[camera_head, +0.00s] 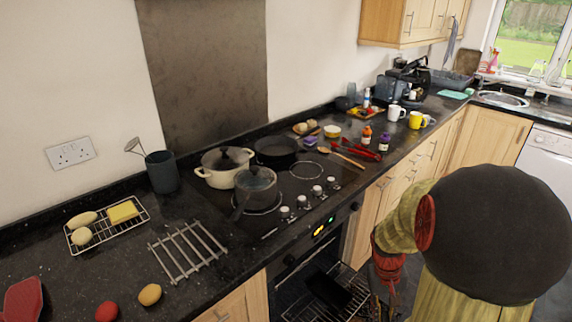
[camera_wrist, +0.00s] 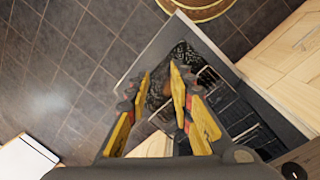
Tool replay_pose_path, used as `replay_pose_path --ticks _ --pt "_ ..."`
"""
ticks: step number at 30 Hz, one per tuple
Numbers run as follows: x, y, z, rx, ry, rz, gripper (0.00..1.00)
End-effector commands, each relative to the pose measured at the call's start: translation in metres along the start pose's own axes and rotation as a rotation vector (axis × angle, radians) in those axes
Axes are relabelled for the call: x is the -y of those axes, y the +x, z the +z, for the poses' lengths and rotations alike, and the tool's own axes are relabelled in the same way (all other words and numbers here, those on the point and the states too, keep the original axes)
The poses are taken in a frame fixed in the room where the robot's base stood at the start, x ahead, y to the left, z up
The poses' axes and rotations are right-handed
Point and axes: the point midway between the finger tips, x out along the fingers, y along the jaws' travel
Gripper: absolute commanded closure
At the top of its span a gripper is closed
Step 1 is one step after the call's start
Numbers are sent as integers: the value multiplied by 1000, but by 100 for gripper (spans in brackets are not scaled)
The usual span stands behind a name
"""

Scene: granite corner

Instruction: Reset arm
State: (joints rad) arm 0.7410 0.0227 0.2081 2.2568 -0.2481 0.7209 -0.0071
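My arm fills the lower right of the head view, with a large dark round part and yellow-green links. My gripper (camera_wrist: 160,85) points down in the wrist view, its two yellow fingers spread apart, with nothing clearly held between them. It is above the open oven area; in the head view its fingers are mostly hidden by my arm or too small to make out. The oven (camera_head: 300,275) below the hob is open, with a wire rack and a dark tray or pan (camera_head: 330,288) showing low inside it.
The granite counter holds a cream pot (camera_head: 215,178), a lidded dark pot (camera_head: 258,190), a frying pan (camera_head: 277,150), a cooling rack (camera_head: 187,250) and a wire rack with food (camera_head: 80,238). Wooden cabinets (camera_head: 490,140) stand beyond. In the wrist view, tiled floor (camera_wrist: 60,70) is clear at left.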

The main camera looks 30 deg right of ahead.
Motion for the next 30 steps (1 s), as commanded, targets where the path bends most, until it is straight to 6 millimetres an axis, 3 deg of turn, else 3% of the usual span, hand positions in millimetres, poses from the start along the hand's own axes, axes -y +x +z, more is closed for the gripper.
replay_pose_path --ticks 1,3,12,21,24,30 --pt "18 -23 6 -24 -12 -9 77" --pt "42 -49 19 -48 -26 -27 77" --pt "132 -142 76 -225 -157 -127 77" --pt "192 -228 123 -521 -383 -217 77" --pt "204 -247 135 -584 -445 -241 77" --pt "216 -253 144 -600 -501 -256 77"
